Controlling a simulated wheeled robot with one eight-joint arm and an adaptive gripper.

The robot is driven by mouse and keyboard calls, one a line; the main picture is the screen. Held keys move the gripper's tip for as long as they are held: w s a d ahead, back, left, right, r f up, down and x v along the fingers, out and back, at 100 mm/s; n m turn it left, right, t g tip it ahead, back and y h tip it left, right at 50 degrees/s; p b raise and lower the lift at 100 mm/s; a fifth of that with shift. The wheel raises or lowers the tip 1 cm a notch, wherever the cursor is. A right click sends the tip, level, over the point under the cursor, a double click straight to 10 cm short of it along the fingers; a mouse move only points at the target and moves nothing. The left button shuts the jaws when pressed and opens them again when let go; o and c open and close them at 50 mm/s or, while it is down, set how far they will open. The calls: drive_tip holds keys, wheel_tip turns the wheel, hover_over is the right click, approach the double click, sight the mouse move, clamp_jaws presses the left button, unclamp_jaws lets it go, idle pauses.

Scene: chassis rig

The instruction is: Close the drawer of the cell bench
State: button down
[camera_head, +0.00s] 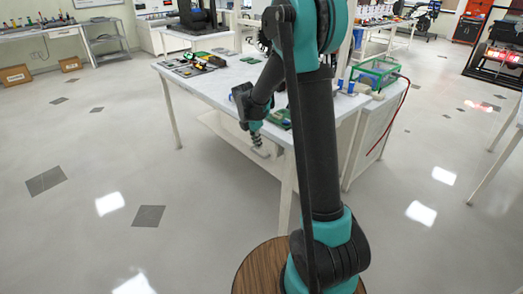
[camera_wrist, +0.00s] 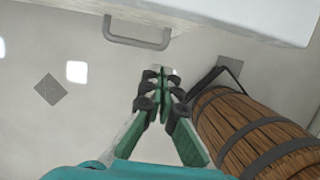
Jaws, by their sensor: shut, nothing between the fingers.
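The cell bench (camera_head: 215,72) is a white-topped table standing just in front of me. In the wrist view a grey bar handle (camera_wrist: 137,42) juts out from below a white panel (camera_wrist: 250,12), at the top of the picture. My gripper (camera_wrist: 160,72) is shut and empty. Its fingertips are below and to the right of the handle in the wrist view, apart from it. In the head view my gripper (camera_head: 258,143) points down beside the bench front, below top height.
Boards and tools (camera_head: 205,60) lie on the bench top. The tiled floor (camera_head: 90,225) to the left is clear. Cardboard boxes (camera_head: 15,76) stand far left.

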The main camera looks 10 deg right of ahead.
sight(264, 141)
drive_tip(key=w+v, duration=0.1)
drive_tip(key=v, duration=0.4)
drive_tip(key=s+a+f+t+h, duration=0.1)
drive_tip(key=a+f+t+h, duration=0.3)
drive_tip(key=a, duration=0.3)
drive_tip(key=shift+g+h, duration=0.3)
drive_tip(key=shift+h, duration=0.2)
drive_tip(key=shift+w+d+f, duration=1)
drive_tip(key=shift+d+f, duration=0.1)
drive_tip(key=shift+d, duration=0.45)
drive_tip(key=shift+w+d+f, duration=1)
drive_tip(key=shift+d+f, duration=0.1)
drive_tip(key=shift+d, duration=0.45)
drive_tip(key=shift+w+d+f, duration=1)
drive_tip(key=shift+d+f, duration=0.05)
drive_tip(key=shift+d, duration=0.45)
drive_tip(key=shift+w+d, duration=0.65)
drive_tip(key=shift+d, duration=0.35)
drive_tip(key=shift+w+d, duration=0.7)
drive_tip(key=shift+d, duration=0.3)
drive_tip(key=shift+r, duration=0.1)
